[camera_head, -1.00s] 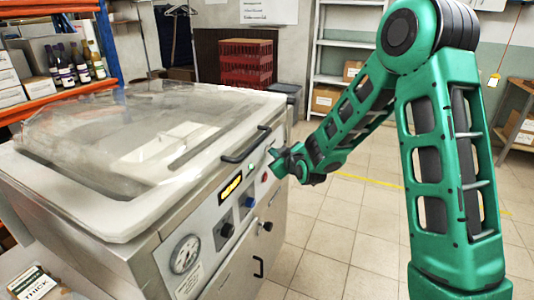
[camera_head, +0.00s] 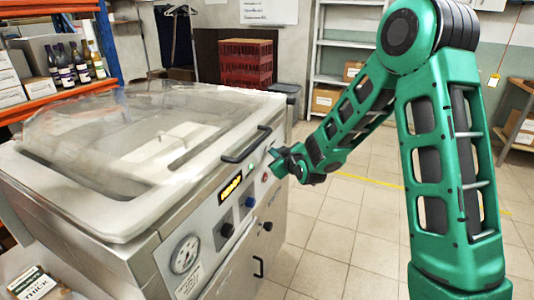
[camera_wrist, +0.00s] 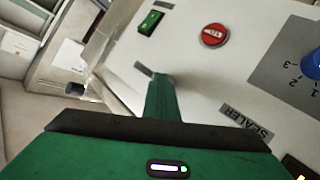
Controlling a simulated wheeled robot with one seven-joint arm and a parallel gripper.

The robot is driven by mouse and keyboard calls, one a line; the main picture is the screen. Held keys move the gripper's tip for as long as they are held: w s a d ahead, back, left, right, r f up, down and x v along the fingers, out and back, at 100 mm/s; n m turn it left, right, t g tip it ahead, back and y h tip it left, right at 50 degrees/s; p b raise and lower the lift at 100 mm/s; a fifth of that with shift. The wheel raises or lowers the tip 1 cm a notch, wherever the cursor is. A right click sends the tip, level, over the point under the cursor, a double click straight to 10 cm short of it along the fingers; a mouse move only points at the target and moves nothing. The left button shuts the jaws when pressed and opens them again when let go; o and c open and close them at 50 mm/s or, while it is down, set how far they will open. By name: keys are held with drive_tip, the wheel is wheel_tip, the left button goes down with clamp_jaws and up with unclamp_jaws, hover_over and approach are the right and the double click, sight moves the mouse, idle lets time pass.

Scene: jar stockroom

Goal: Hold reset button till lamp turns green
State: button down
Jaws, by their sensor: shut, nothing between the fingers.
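My gripper (camera_head: 274,157) is shut and empty, its tip close to the right end of the front control panel (camera_head: 215,210) on a steel machine. In the wrist view the shut green fingers (camera_wrist: 164,98) point at the pale panel, close to a small dark label (camera_wrist: 143,69). I cannot tell whether the tip touches the panel. A green rectangular switch (camera_wrist: 150,22) and a red round button (camera_wrist: 213,35) with white lettering sit beyond the fingertips. No reset button can be made out; the fingers hide part of the panel. I cannot identify the lamp or its colour.
A clear domed lid (camera_head: 130,130) covers the machine, with a black handle (camera_head: 246,146) at its front edge. A lit yellow display (camera_head: 230,187), a blue knob (camera_head: 249,202) and a gauge (camera_head: 185,254) are on the panel. Tiled floor (camera_head: 330,235) to the right is clear.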

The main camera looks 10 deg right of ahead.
drive_tip(key=shift+d, duration=0.1)
idle(0.3)
drive_tip(key=shift+s+d, duration=0.5)
drive_tip(key=shift+d, duration=0.1)
drive_tip(key=shift+s+d, duration=0.75)
drive_tip(key=shift+d, duration=0.25)
drive_tip(key=shift+s+d, duration=0.75)
drive_tip(key=shift+d, duration=0.25)
